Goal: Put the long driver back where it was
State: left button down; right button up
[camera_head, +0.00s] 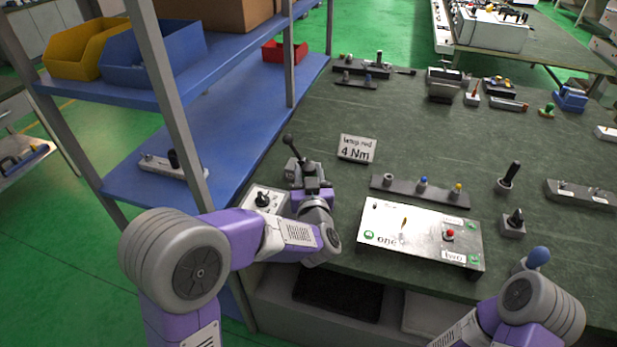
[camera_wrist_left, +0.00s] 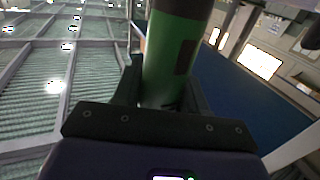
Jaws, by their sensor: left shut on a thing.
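My left gripper (camera_head: 308,184) is at the table's left edge, left of the white panel marked "one" and "two". It is shut on a tool, which I take to be the long driver (camera_head: 294,150); in the head view its dark, knobbed end sticks up above the jaws, leaning left. In the left wrist view the held tool (camera_wrist_left: 172,62) is a thick green cylinder with a dark upper part, standing between the jaws. Its lower end is hidden. My right arm comes in at the bottom right; its gripper is not seen.
A white box with a black knob (camera_head: 263,200) is just left of my gripper. The panel (camera_head: 420,238), a "4 Nm" sign (camera_head: 357,149) and a strip with small coloured parts (camera_head: 405,189) lie to the right. Black-handled tools in stands (camera_head: 508,176) are further right. Blue shelving (camera_head: 230,120) borders the left.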

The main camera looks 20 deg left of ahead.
pick_arm(q)
jog(key=shift+r, duration=0.2)
jog(key=shift+f, duration=0.1)
jog(key=c, duration=0.6)
grip_release()
jog(key=shift+f, duration=0.1)
jog(key=shift+r, duration=0.2)
jog(key=shift+s+d, duration=0.2)
jog(key=shift+s, duration=0.15)
jog(key=p+v, duration=0.2)
jog(key=v, duration=0.9)
jog(key=shift+s, duration=0.2)
